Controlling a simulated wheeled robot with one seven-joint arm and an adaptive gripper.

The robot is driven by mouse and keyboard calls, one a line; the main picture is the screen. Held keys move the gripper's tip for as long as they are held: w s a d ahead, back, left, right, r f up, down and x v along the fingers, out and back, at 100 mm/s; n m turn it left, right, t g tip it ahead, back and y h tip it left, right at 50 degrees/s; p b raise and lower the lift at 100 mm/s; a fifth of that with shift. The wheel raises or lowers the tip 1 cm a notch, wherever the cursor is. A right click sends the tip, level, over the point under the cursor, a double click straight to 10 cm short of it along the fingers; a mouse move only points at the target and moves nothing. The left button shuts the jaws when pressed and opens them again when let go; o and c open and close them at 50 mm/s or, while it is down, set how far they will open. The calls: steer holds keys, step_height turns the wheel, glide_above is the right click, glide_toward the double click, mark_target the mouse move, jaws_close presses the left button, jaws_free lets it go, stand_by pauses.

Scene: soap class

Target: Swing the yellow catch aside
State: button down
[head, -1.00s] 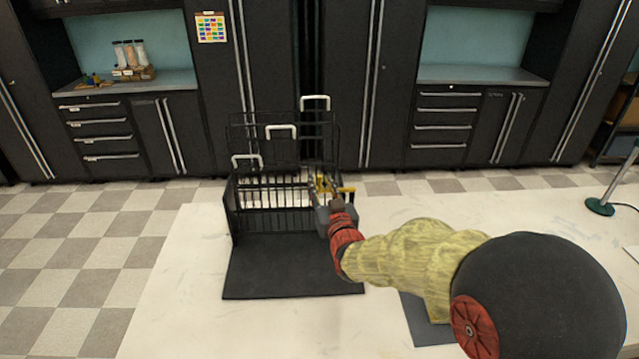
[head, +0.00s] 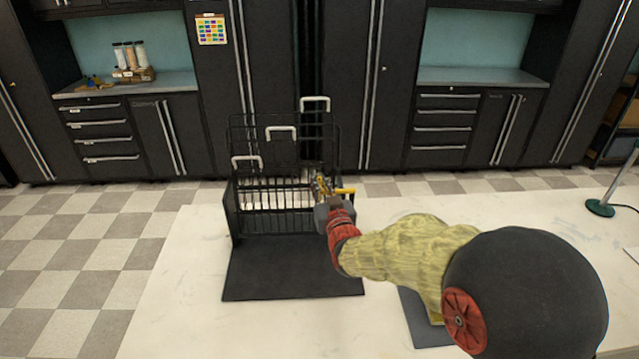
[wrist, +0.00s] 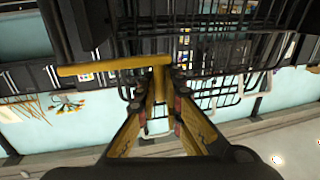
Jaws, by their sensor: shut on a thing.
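The yellow catch (head: 345,191) is at the right side of a black wire rack (head: 285,190) with a black base plate (head: 285,272). In the wrist view the yellow catch (wrist: 110,66) is a horizontal bar running left from a short stem between my fingertips. My gripper (wrist: 160,85) is shut on that stem. In the head view my gripper (head: 322,188) is at the rack's right front, and my wrist hides part of the rack there.
The rack stands on a pale table (head: 190,300) and has several white-topped handles. A grey mat (head: 418,320) lies under my arm. A green-based stand (head: 600,207) is at the far right. The table's left front is clear.

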steer(key=shift+s+y, duration=0.1)
steer(key=shift+y, duration=0.2)
stand_by(0.5)
steer(key=s+d+n+g+y+p, duration=0.8)
steer(key=s+d+n+g+y, duration=0.1)
steer(key=n+g+y, duration=0.3)
steer(key=shift+y, duration=0.6)
stand_by(0.8)
steer(key=shift+w+d, duration=0.1)
steer(key=shift+d, duration=0.05)
stand_by(0.4)
